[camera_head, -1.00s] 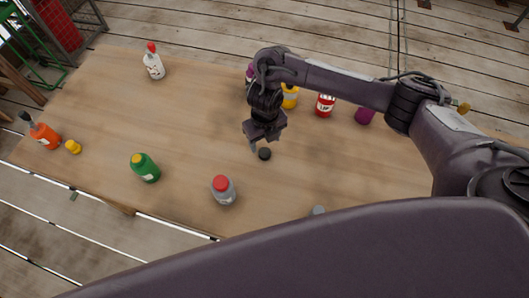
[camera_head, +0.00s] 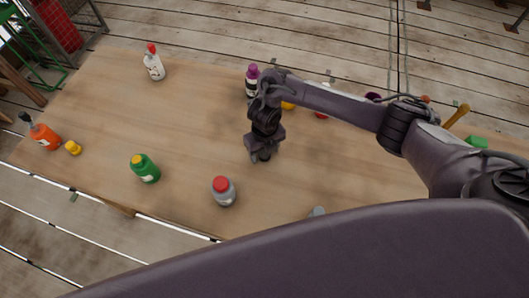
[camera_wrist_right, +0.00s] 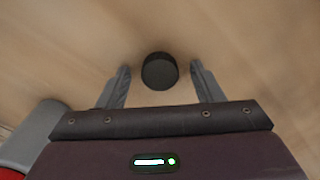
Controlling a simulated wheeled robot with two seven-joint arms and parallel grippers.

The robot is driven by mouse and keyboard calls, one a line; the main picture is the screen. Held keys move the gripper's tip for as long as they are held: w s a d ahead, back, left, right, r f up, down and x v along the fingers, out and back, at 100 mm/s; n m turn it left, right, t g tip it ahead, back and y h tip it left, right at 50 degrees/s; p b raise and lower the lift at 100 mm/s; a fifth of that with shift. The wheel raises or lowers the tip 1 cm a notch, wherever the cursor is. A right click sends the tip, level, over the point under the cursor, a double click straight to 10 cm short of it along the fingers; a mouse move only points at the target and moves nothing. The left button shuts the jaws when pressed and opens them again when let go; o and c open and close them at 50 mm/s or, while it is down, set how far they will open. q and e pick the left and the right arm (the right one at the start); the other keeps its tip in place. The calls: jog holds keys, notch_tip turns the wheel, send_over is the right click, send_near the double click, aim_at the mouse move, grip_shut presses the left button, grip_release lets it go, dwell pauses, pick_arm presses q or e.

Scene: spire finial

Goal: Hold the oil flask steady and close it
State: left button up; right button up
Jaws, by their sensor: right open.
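A small black round cap (camera_wrist_right: 159,71) lies on the wooden table. My right gripper (camera_head: 259,158) is over it, open, with one finger on each side in the right wrist view (camera_wrist_right: 160,69). A gap shows between the cap and each finger. In the head view the gripper mostly hides the cap. I cannot tell which bottle is the oil flask. A grey bottle with a red top (camera_head: 223,190) stands nearest the gripper, and a small grey tip (camera_head: 317,211) shows behind my arm link. My left gripper does not show.
A green bottle (camera_head: 146,170), an orange bottle (camera_head: 44,136), a small yellow piece (camera_head: 73,147) and a white bottle with a red top (camera_head: 154,66) stand on the left. A purple-topped bottle (camera_head: 252,80) and others stand at the back, partly behind my arm. The table's left middle is clear.

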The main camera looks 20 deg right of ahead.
jog(key=c, duration=1)
jog(key=shift+r, duration=0.1)
jog(key=shift+c, duration=0.2)
jog(key=shift+w+r, duration=0.1)
jog(key=shift+r, duration=0.45)
notch_tip(320, 180, up, 19)
jog(key=p, duration=0.4)
jog(key=shift+p, duration=0.3)
jog(key=shift+f, duration=0.15)
